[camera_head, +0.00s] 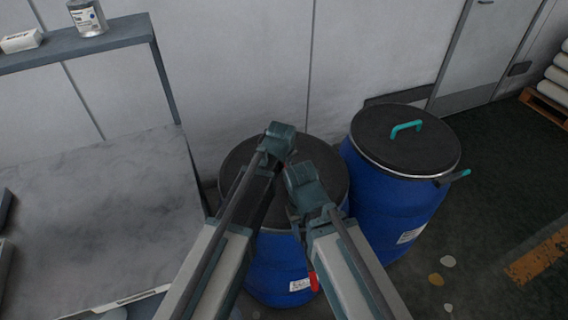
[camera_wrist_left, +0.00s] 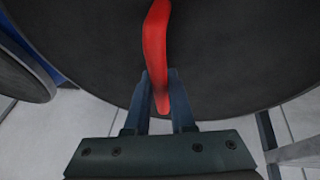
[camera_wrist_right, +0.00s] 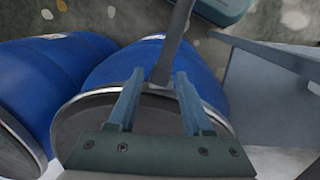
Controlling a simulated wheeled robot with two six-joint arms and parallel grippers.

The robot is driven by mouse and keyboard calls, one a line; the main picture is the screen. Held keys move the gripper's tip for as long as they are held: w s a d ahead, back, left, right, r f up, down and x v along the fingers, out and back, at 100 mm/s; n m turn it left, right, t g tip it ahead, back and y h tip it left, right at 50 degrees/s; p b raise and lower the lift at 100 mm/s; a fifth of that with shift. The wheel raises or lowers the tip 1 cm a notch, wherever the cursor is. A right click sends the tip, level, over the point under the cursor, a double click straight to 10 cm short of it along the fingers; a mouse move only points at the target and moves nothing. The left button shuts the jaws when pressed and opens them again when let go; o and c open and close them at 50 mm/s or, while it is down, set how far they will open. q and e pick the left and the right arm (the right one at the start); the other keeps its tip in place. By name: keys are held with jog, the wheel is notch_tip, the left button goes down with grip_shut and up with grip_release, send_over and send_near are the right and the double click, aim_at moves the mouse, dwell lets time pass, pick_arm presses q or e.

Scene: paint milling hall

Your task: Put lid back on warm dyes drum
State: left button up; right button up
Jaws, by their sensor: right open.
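A blue drum (camera_head: 268,270) stands in the middle of the head view, with a dark round lid (camera_head: 240,155) on its top. The lid's red handle (camera_wrist_left: 155,40) shows in the left wrist view. My left gripper (camera_head: 283,135) is over this lid with its fingers closed on the red handle. My right gripper (camera_head: 300,175) is open at the drum's rim. In the right wrist view, a grey lever (camera_wrist_right: 172,50) at the metal rim (camera_wrist_right: 100,92) runs between its fingers. The arms hide much of the lid.
A grey table (camera_head: 100,210) and a shelf (camera_head: 110,37) are left.

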pick_arm(q)
jog(key=o, duration=0.5)
jog(key=shift+o, duration=0.2)
jog(key=shift+s+r, duration=0.1)
jog(key=shift+r, duration=0.05)
pick_arm(e)
jog(key=shift+r, duration=0.1)
pick_arm(q)
jog(key=p+v, duration=1.2)
jog(key=v, duration=0.1)
jog(key=shift+r+p, duration=0.2)
jog(key=shift+p, duration=0.1)
pick_arm(e)
notch_tip(320, 180, up, 12)
jog(key=shift+r, duration=0.15)
pick_arm(q)
jog(key=shift+s, duration=0.1)
